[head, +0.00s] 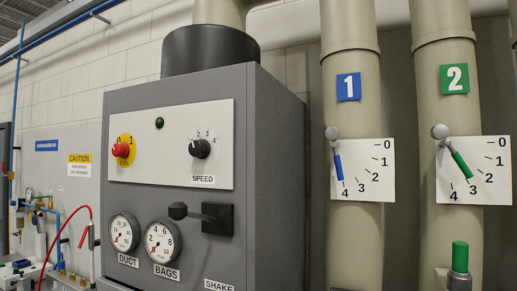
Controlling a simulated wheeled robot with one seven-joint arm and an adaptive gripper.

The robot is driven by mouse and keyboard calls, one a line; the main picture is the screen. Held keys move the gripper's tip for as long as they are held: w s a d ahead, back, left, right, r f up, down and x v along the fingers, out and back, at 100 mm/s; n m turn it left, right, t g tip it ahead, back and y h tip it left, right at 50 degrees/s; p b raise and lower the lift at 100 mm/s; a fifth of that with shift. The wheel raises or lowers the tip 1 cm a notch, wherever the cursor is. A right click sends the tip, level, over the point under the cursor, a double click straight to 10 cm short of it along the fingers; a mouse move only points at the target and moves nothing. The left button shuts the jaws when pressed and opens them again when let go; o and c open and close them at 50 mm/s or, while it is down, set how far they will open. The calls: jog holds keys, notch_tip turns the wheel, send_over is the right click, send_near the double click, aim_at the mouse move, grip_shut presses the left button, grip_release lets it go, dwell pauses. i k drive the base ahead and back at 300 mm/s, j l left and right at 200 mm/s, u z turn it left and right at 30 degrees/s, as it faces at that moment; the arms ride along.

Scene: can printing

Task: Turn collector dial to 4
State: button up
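The grey collector cabinet (190,90) stands left of centre in the head view. On its pale panel (215,120) is a black round dial (201,149) above a SPEED label (203,180). Small numbers, with 2, 3 and 4 readable, run in an arc over the dial. A light mark on the dial seems to point to the upper left, away from the 4 at its upper right; the exact setting is too small to tell. Nothing touches the dial. My gripper is not in view.
A red knob on a yellow plate (126,161) and a dark green lamp (159,123) share the panel. Two gauges (123,233) (162,242) and a black lever (205,214) sit below. At right, two pipes carry scales with blue (338,167) and green (461,164) handles.

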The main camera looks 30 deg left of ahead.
aim_at(200, 149)
jog(key=u, duration=1.9)
